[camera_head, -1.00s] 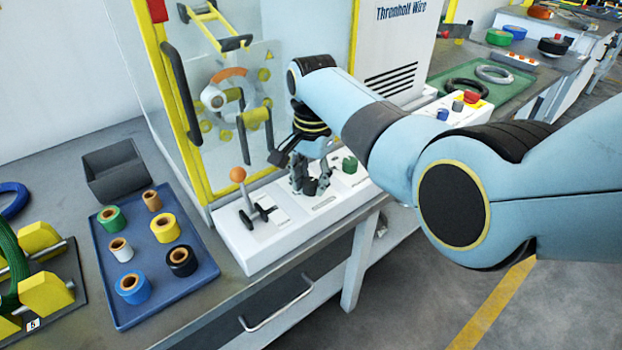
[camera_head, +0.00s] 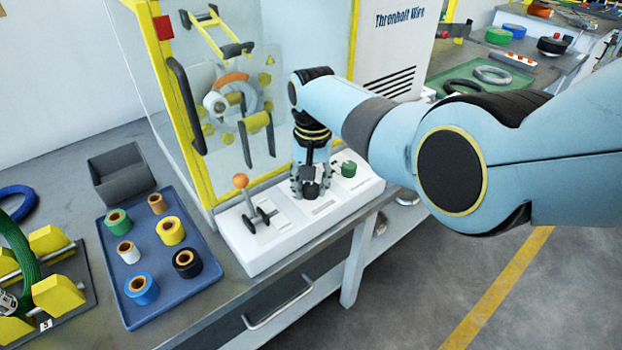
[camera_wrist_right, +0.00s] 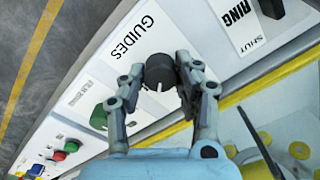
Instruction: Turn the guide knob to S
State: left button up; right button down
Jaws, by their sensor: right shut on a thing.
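The guide knob (camera_wrist_right: 160,68) is round and black with a white pointer mark, beside the label "GUIDES" on a white panel (camera_head: 258,262). In the wrist view its mark points down, toward my palm; no S is readable. My right gripper (camera_wrist_right: 163,74) points down at the panel, its fingers shut on the knob from both sides. In the head view the right gripper (camera_head: 310,188) largely hides the knob. A small grey metal part at the left edge, by the green coil (camera_head: 22,258), may be my left gripper; its jaws are not clear.
An orange-topped lever (camera_head: 240,182) stands on the panel left of my right gripper, and a green knob (camera_head: 348,169) right of it. Behind is the clear guard with a black handle (camera_head: 184,105). A blue tray (camera_head: 130,318) of spools lies left.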

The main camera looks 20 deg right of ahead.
jog(key=n+p, duration=0.1)
jog(key=n, duration=0.4)
jog(key=shift+n, duration=0.3)
jog(key=n, duration=0.6)
jog(key=shift+p, duration=0.35)
jog(key=n, duration=0.6)
jog(key=shift+a+n, duration=0.1)
jog(key=shift+n, duration=0.2)
jog(key=n, duration=0.6)
jog(key=shift+p, duration=0.3)
jog(key=shift+n, duration=0.3)
jog(key=c, duration=0.9)
grip_release()
jog(key=shift+c, duration=0.2)
jog(key=shift+r, duration=0.1)
